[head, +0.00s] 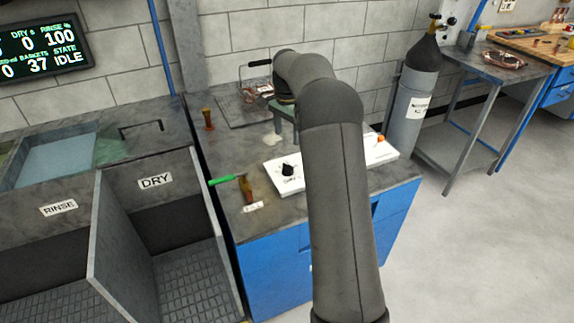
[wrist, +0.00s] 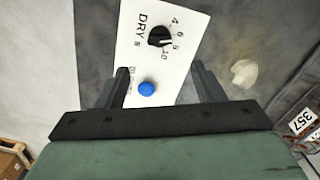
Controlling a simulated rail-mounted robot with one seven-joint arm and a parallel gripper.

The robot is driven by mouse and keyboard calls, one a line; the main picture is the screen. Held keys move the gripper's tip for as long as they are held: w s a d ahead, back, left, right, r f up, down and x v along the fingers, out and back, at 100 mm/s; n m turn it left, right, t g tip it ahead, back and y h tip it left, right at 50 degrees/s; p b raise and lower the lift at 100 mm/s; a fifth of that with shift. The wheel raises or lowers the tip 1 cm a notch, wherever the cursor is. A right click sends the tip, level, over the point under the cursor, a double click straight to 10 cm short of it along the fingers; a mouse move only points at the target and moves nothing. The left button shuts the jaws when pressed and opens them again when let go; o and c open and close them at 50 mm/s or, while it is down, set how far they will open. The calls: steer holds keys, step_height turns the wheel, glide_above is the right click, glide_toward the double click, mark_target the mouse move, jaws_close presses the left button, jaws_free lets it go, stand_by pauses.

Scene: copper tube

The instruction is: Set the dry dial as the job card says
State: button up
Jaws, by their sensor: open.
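The dry dial is a black knob (wrist: 160,36) on a white panel (wrist: 181,20) printed DRY S, with the numbers 4, 6, 8 and 10 around it. Its pale pointer mark seems to face the 8 to 10 side; the exact setting is hard to tell. In the head view the knob (head: 287,170) sits on the left part of the white panel (head: 312,168) on the bench. My gripper (wrist: 160,68) is open and empty over the panel, its fingers on either side of the blue button (wrist: 147,88), short of the knob in the picture. No job card is readable.
A green-handled tool (head: 227,180) and an amber-brown upright piece (head: 246,189) are left of the panel. An orange-red button (head: 381,138) is at its right end. The DRY tank (head: 155,181) is left. A wall display (head: 42,48) reads DRY S 0, IDLE. A gas cylinder (head: 412,100) stands right.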

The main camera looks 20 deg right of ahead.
mark_target(288, 165)
step_height(288, 165, down, 13)
steer(key=shift+d+r, duration=0.1)
stand_by(0.3)
steer(key=c, duration=1)
